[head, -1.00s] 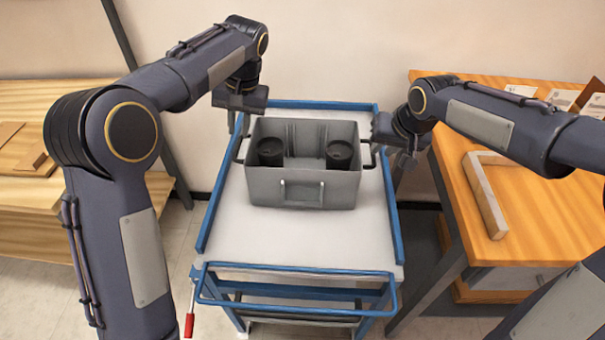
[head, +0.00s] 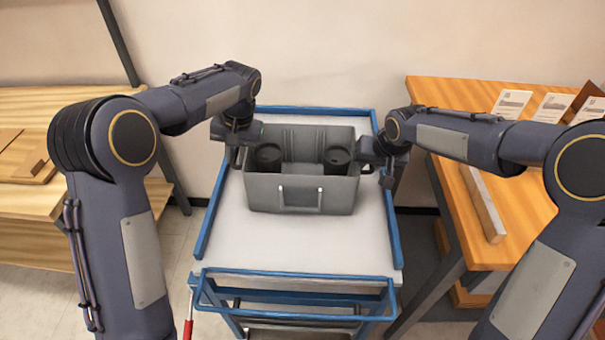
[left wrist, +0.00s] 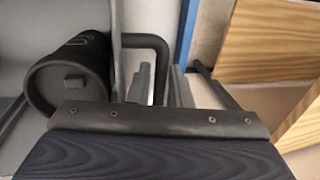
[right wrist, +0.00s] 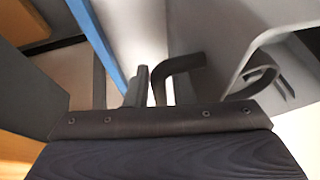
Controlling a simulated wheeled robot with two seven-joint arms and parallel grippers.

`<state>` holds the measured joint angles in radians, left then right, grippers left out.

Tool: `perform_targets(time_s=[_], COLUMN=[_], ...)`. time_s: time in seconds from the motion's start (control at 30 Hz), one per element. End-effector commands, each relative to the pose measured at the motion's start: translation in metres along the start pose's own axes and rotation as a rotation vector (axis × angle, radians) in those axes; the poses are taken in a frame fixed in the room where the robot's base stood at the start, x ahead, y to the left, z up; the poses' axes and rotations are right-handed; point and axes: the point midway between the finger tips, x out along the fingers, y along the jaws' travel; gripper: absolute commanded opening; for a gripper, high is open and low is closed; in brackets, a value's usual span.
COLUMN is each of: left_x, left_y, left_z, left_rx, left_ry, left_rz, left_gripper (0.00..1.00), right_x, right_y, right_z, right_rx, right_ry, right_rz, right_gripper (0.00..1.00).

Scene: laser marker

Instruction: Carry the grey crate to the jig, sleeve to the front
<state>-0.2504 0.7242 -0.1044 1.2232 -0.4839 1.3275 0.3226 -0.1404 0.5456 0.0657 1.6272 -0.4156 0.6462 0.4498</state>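The grey crate (head: 330,193) stands upright on the white top of a blue-railed cart (head: 300,245). A pale-edged bracket, perhaps the sleeve, (head: 301,196) is on its wall facing me. Two black cylindrical pots stand inside, one left (head: 269,158) and one right (head: 336,160). My left gripper (head: 238,152) is at the crate's left side; the left wrist view shows the black side handle (left wrist: 160,65) between its fingers. My right gripper (head: 388,172) is at the right handle (right wrist: 185,62); one finger shows beside it. Whether either grips is unclear.
A wooden table (head: 445,95) stands right of the cart, with upright cards (head: 510,103) at its back. A wooden bench (head: 60,200) stands at the left with flat boards (head: 25,165). The cart top in front of the crate is clear.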

Motion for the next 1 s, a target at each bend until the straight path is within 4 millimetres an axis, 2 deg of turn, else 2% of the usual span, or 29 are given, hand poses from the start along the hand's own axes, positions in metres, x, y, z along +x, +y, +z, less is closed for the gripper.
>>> perform_targets(time_s=[0.33,0.47,0.5,1.0], left_x=[0.0030,0.0028,0.0028,-0.0007], left_y=[-0.0002,-0.0002,-0.0002,-0.0009], left_z=[-0.0002,-0.0002,-0.0002,-0.0005], left_rx=[0.000,0.000,0.000,-0.001], left_ry=[0.001,0.001,0.001,0.003], left_rz=[0.000,0.000,0.000,0.000], left_gripper=[0.17,0.00,0.00,0.00], right_x=[0.0030,0.0029,0.0029,-0.0002], right_y=[0.0003,0.0003,0.0003,-0.0006], right_z=[-0.0002,-0.0002,-0.0002,-0.0021], right_rx=[0.000,0.000,0.000,0.000], right_ry=[0.001,0.001,0.001,0.003], right_rz=[0.000,0.000,0.000,-0.001], right_gripper=[0.20,0.03,0.00,0.00])
